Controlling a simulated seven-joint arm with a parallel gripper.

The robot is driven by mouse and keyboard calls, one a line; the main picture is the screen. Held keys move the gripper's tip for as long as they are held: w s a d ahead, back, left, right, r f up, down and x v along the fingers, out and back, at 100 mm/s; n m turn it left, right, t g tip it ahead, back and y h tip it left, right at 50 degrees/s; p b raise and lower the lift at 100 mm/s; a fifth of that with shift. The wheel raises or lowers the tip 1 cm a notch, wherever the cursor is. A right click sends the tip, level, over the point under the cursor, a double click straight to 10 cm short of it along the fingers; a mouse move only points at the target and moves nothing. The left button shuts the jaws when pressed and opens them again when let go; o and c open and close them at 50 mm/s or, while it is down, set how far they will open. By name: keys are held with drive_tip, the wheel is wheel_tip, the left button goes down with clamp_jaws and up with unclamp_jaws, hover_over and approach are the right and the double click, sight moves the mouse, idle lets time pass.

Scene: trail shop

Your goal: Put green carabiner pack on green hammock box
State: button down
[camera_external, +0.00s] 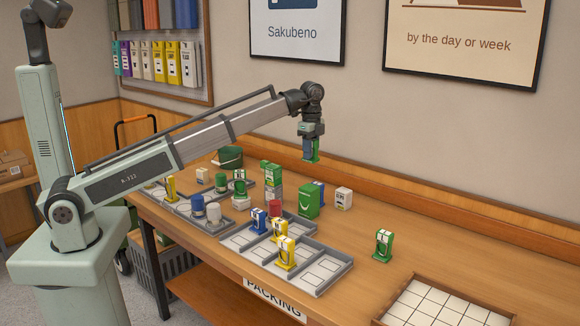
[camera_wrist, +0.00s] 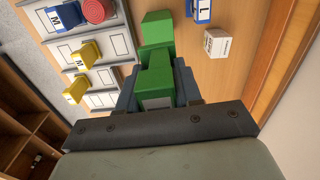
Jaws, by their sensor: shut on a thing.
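My gripper (camera_external: 311,150) is raised above the table and shut on a green pack, which I take to be the green carabiner pack (camera_external: 316,156). In the wrist view the pack (camera_wrist: 155,78) sits between the two bluish fingers, with a pale patch at its near end. A green box with a white curved mark, which looks like the green hammock box (camera_external: 309,203), stands upright on the table below my gripper. In the wrist view this box (camera_wrist: 158,25) shows just beyond the held pack, partly covered by it. The held pack is clear of the box in the external view.
A blue pack (camera_external: 319,188) and a white box (camera_external: 343,198) stand close by the green box. A grey divided tray (camera_external: 318,283) holds blue, yellow and red items. Another green pack (camera_external: 383,245) stands alone at right, near a white-tiled tray (camera_external: 440,302). Table between is clear.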

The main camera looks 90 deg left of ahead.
drive_tip(key=shift+s+d+f, duration=0.1)
drive_tip(key=shift+s+f, duration=0.05)
drive_tip(key=shift+f, duration=4.8)
drive_tip(key=shift+f, duration=0.1)
drive_tip(key=c, duration=0.8)
unclamp_jaws()
drive_tip(key=shift+o, duration=0.2)
wheel_tip(320, 180, up, 12)
drive_tip(key=shift+r, duration=0.1)
